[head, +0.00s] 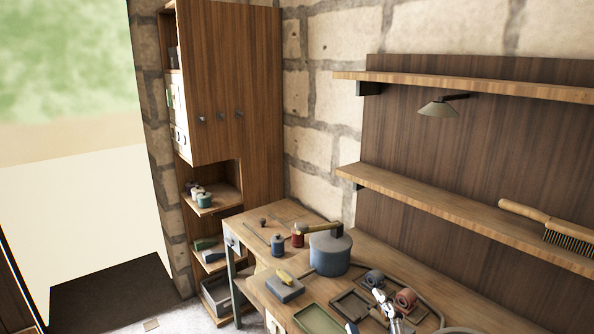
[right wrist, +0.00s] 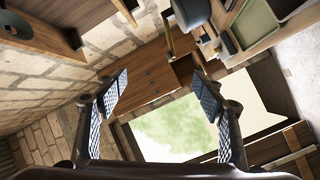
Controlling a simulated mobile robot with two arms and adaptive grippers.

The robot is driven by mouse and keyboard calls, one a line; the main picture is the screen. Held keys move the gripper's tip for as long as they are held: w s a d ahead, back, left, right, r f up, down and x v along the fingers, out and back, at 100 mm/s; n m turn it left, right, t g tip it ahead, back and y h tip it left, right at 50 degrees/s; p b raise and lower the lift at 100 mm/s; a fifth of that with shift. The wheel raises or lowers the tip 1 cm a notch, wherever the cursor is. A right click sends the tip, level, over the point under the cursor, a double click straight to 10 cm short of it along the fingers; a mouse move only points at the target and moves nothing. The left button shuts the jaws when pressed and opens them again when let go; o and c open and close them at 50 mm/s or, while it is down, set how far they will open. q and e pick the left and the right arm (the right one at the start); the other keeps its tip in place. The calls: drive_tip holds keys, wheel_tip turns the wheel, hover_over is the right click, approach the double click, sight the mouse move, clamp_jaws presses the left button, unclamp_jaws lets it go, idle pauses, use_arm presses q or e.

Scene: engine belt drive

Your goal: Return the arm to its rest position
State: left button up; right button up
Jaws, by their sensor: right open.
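My right gripper (right wrist: 161,94) is open in the right wrist view, its two dark ridged fingers wide apart with nothing between them. My left gripper is not in view.
The bench holds a blue-grey pot (head: 330,256), a red bottle (head: 297,238), a blue bottle (head: 277,245), a grey block (head: 285,289), a green tray (head: 319,321) and reddish and grey rolled parts. A wooden brush (head: 545,222) lies on the lower shelf (head: 430,203). A tall cabinet (head: 235,80) stands left.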

drive_tip(key=s+d+f+m+g+h, duration=0.1)
drive_tip(key=s+d+f+m+g, duration=0.15)
drive_tip(key=f, duration=0.25)
drive_tip(key=s+d+f+m+g+h, duration=0.1)
drive_tip(key=s+d+f+m+g, duration=0.1)
drive_tip(key=s+f+m, duration=0.3)
drive_tip(key=s+d+f+m+g, duration=0.15)
drive_tip(key=s+f+g, duration=0.4)
drive_tip(key=s, duration=0.55)
drive_tip(key=s+f+m+g, duration=0.2)
drive_tip(key=s+f+g, duration=0.2)
drive_tip(key=s+f, duration=0.45)
drive_tip(key=s+f+g+b, duration=0.1)
drive_tip(key=s+f+b, duration=0.15)
drive_tip(key=f, duration=2.35)
drive_tip(key=s+d+f+g+b, duration=0.1)
drive_tip(key=s+d+f, duration=0.2)
drive_tip(key=s+f, duration=1.5)
drive_tip(key=shift+s+d+f, duration=0.15)
drive_tip(key=shift+f, duration=0.35)
